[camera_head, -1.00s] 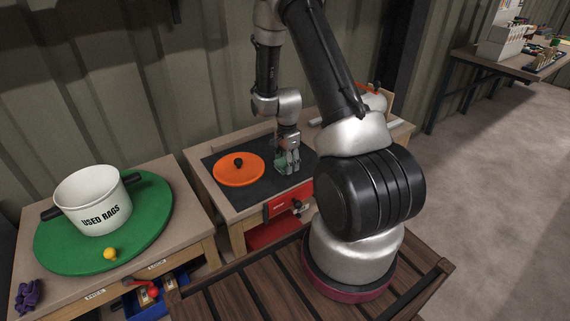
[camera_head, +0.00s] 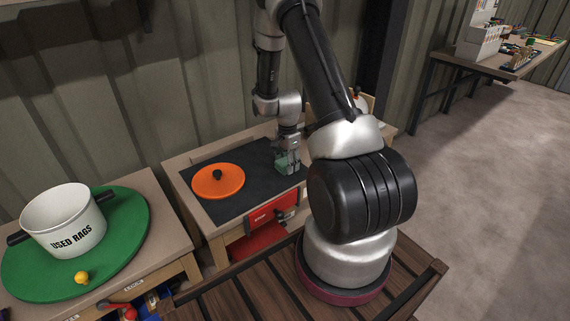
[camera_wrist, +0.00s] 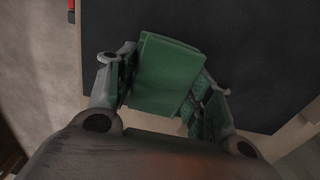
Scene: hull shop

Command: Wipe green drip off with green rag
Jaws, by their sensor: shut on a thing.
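My gripper (camera_head: 287,166) is low over the right part of the dark mat on the middle bench. In the wrist view my gripper (camera_wrist: 165,95) is shut on the green rag (camera_wrist: 166,72), a folded green piece between its fingers. In the head view the rag (camera_head: 282,160) shows only as a small green patch at the fingertips. The dark mat (camera_wrist: 240,45) fills much of the wrist view. I cannot tell whether the rag touches it. No green drip can be made out in either view.
An orange lid (camera_head: 217,181) with a black knob lies left of my gripper. A white pot marked USED RAGS (camera_head: 62,222) stands on a green round board (camera_head: 128,215) on the left bench, near a yellow knob (camera_head: 82,277). A red drawer (camera_head: 275,215) is below the mat.

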